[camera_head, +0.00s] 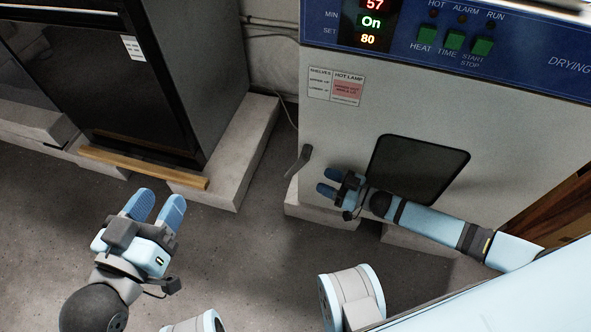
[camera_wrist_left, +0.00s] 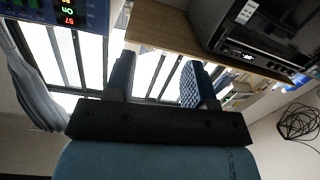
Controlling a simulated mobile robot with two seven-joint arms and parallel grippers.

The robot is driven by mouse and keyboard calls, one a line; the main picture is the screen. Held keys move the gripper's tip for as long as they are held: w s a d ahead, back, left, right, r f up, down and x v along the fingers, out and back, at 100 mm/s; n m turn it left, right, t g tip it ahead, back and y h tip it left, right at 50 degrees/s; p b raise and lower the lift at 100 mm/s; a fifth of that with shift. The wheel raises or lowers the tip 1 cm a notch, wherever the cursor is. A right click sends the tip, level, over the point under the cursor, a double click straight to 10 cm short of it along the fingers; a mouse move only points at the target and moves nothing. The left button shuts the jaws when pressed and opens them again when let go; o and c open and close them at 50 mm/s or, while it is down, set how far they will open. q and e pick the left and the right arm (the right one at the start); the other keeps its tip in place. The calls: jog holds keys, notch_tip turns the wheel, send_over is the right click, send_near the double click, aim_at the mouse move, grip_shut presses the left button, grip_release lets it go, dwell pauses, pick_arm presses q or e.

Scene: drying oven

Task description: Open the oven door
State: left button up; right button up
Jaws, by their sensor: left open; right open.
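The drying oven (camera_head: 345,130) stands at the right in the head view, with a pale front, a dark window (camera_head: 418,168) and a blue control panel (camera_head: 480,45). Its door looks shut. A grey door handle (camera_head: 299,160) sticks out at the left edge of the door. My right gripper (camera_head: 333,183) is open and empty in front of the door, just right of and below the handle, apart from it as far as I can tell. My left gripper (camera_head: 155,208) is open and empty over the floor, well left of the oven. Its fingers also show in the left wrist view (camera_wrist_left: 160,85).
A black cabinet (camera_head: 150,70) stands at the left on pale blocks (camera_head: 240,150), with a wooden strip (camera_head: 143,167) along its base. The oven also rests on pale blocks (camera_head: 320,208). The floor (camera_head: 240,250) between and in front is clear.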

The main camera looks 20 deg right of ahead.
aim_at(296, 169)
jog(key=b+x, duration=0.3)
jog(key=x, duration=0.6)
jog(key=shift+w+f, duration=0.1)
jog(key=shift+f, duration=0.05)
pick_arm(q)
jog(key=w+m, duration=0.1)
jog(key=w+a+m+t, duration=0.1)
jog(key=shift+r+m+h, duration=0.15)
jog(key=shift+m+h, duration=0.15)
pick_arm(e)
jog(key=shift+w+a, duration=0.25)
jog(key=shift+a, duration=0.05)
pick_arm(q)
jog(key=shift+a, duration=0.1)
pick_arm(e)
jog(key=shift+c, duration=0.3)
grip_shut()
